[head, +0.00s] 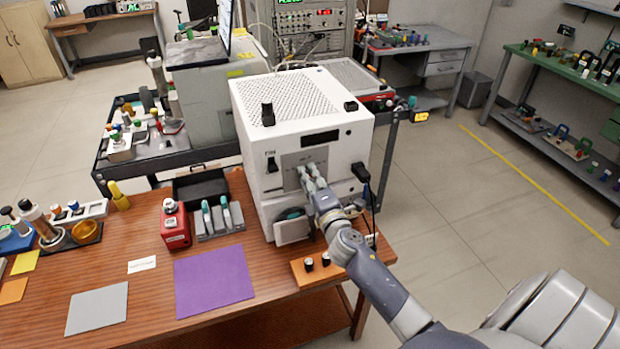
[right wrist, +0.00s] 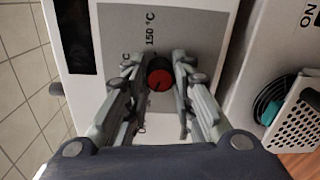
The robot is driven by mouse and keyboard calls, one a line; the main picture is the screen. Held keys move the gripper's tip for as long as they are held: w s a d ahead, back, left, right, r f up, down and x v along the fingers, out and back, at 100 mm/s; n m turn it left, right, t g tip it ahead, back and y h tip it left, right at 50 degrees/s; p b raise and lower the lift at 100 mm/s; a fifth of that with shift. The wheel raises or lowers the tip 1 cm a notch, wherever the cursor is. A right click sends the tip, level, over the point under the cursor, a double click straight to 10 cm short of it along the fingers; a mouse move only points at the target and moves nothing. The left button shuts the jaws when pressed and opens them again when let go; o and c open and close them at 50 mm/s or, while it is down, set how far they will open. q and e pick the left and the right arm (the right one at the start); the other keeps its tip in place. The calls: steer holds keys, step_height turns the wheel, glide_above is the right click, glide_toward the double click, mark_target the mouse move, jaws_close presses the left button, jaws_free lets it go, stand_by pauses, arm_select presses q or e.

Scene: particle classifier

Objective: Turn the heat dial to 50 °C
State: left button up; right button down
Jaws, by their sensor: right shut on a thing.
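The heat dial (right wrist: 159,79) has a red cap with a dark rim and a dark pointer mark. It sits on a grey panel (right wrist: 125,22) on the front of the white machine (head: 345,119). The sideways label "150 °C" shows beside the dial in the right wrist view; other scale marks are partly hidden by the fingers. My right gripper (head: 311,178) is at this panel, its fingers (right wrist: 160,74) shut on the dial from both sides. The gripper hides the dial in the head view. The set temperature cannot be read. My left gripper is not in view.
A dark display (head: 320,137) is above the panel. A black switch (head: 271,164) is at its left, and a black knob (head: 361,172) protrudes close to the right of my gripper. The wooden table (head: 150,215) holds a red block (head: 175,228) and a purple mat (head: 213,278).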

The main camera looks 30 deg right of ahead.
steer(key=c, duration=1.3)
jaws_free()
steer(key=v, duration=1.2)
steer(key=shift+s, duration=0.1)
